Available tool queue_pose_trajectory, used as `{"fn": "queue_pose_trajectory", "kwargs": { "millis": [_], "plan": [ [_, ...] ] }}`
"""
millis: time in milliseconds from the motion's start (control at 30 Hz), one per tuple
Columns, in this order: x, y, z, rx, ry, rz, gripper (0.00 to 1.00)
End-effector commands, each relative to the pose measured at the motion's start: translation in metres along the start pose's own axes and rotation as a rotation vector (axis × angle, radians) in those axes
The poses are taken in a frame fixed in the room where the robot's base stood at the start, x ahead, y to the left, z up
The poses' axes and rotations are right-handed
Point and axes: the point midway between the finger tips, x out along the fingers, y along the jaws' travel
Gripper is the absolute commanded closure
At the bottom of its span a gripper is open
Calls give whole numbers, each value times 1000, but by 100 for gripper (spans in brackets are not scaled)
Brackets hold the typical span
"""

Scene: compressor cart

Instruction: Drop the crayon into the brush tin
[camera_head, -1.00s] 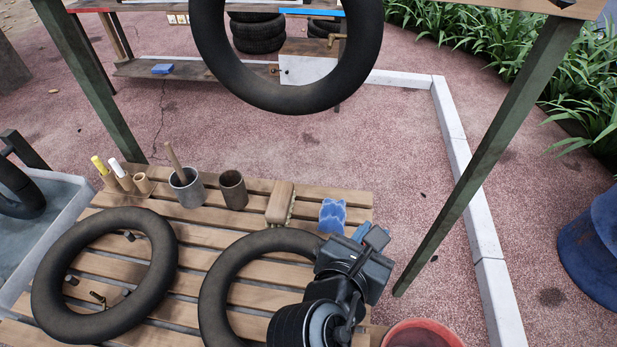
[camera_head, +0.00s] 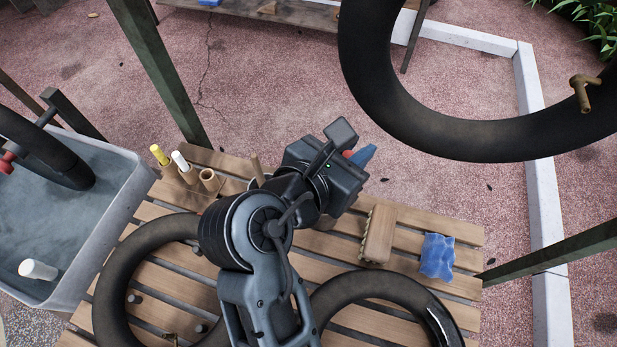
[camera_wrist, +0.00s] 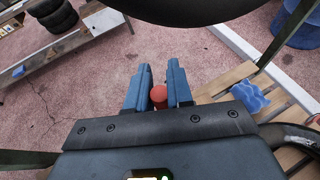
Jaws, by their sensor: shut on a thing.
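My gripper (camera_head: 360,155) is shut on a red crayon (camera_wrist: 158,95), held between the two blue fingers with its round end showing in the wrist view. A little red also shows beside the fingers in the head view. The gripper is raised over the far edge of the slatted bench. Only a wooden handle (camera_head: 256,168) standing up from the brush tin shows now; my arm hides the tin. The brown tin beside it is mostly or wholly hidden behind my arm and gripper.
A wooden holder (camera_head: 208,180) carries a yellow crayon (camera_head: 158,154) and a white one (camera_head: 180,160). A brush (camera_head: 378,235) and blue cloth (camera_head: 437,255) lie on the bench (camera_head: 462,236). A hanging tube (camera_head: 440,130) is close right of my gripper. A water basin (camera_head: 130,185) stands left.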

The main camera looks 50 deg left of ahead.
Motion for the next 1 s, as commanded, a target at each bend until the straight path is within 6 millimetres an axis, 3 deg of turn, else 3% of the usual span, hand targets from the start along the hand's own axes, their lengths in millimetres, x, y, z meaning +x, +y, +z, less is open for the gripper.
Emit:
{"fn": "queue_pose_trajectory", "kwargs": {
  "millis": [267, 800, 1000],
  "plan": [
    [4, 0, -10, -1, 0, 0, 100],
    [22, 0, -52, 1, -1, 1, 100],
    [24, 0, -57, 0, 0, 0, 100]
  ]
}}
